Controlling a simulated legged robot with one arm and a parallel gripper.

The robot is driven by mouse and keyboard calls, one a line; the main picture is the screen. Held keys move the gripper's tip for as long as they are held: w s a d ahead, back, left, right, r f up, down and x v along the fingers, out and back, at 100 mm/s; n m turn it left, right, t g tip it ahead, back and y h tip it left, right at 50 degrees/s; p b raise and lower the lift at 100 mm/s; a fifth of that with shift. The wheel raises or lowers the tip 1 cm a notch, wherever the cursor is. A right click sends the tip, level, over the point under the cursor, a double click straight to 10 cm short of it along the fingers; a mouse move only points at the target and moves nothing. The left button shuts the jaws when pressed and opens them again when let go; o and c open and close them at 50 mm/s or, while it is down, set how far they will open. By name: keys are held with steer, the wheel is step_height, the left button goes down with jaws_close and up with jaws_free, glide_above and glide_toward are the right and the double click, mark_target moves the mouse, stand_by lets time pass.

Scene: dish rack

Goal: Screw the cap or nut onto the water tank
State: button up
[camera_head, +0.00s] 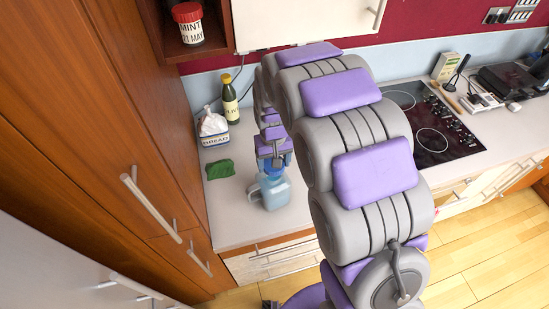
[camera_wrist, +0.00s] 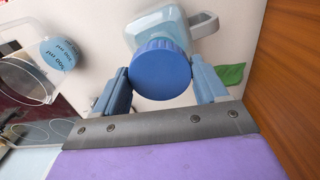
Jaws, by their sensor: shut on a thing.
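The water tank (camera_head: 271,193) is a translucent pale blue jug with a handle on its left side. It stands upright on the counter in the head view, and partly shows behind the cap in the wrist view (camera_wrist: 150,27). The round blue cap (camera_wrist: 160,70) sits between the fingers of my gripper (camera_wrist: 161,86), which is shut on it. The cap lies over the tank's top in the wrist view and hides the neck, so I cannot tell whether they touch. My gripper (camera_head: 275,160) points down above the tank in the head view.
The black hob (camera_head: 432,125) is at the right. A tall wooden cupboard (camera_head: 110,130) bounds the left side.

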steer(key=shift+a+f, duration=0.2)
steer(key=shift+f, duration=0.35)
steer(key=shift+a+f, duration=0.2)
steer(key=shift+f, duration=0.3)
steer(key=shift+s+d+f, duration=0.1)
steer(key=shift+d+f, duration=0.3)
steer(key=shift+d, duration=0.3)
steer(key=shift+a, duration=0.5)
steer(key=shift+f+b, duration=0.45)
steer(key=shift+f, duration=0.7)
steer(key=m, duration=0.4)
steer(key=shift+m+p, duration=0.3)
steer(key=shift+p, duration=0.1)
